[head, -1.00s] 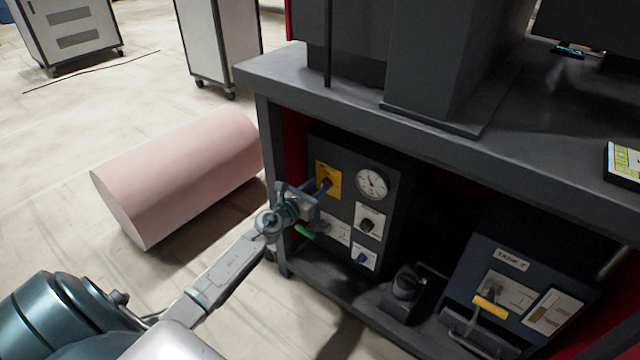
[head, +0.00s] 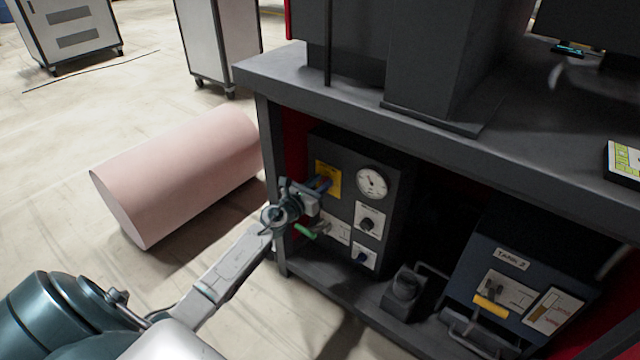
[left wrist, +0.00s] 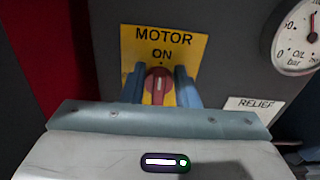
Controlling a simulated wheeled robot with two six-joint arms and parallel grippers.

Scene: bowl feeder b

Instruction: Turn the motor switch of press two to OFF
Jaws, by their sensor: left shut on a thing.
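The motor switch is a red knob (left wrist: 159,86) on a yellow plate (left wrist: 190,45) marked MOTOR and ON in the left wrist view. Its white pointer line stands upright, toward ON. The yellow plate also shows in the head view (head: 327,178) on the dark panel under the bench. My left gripper (head: 322,186) is at the knob, and its two blue fingers (left wrist: 160,87) lie on either side of it, shut on it. The lower part of the plate is hidden behind the gripper. My right gripper is not in view.
Beside the plate are a dial gauge (head: 371,183), a black knob (head: 367,222) and a green-handled lever (head: 305,231). A TANK 2 panel (head: 510,258) with a yellow handle is at right. The bench top (head: 420,130) overhangs. A pink half-round block (head: 180,175) lies on the floor at left.

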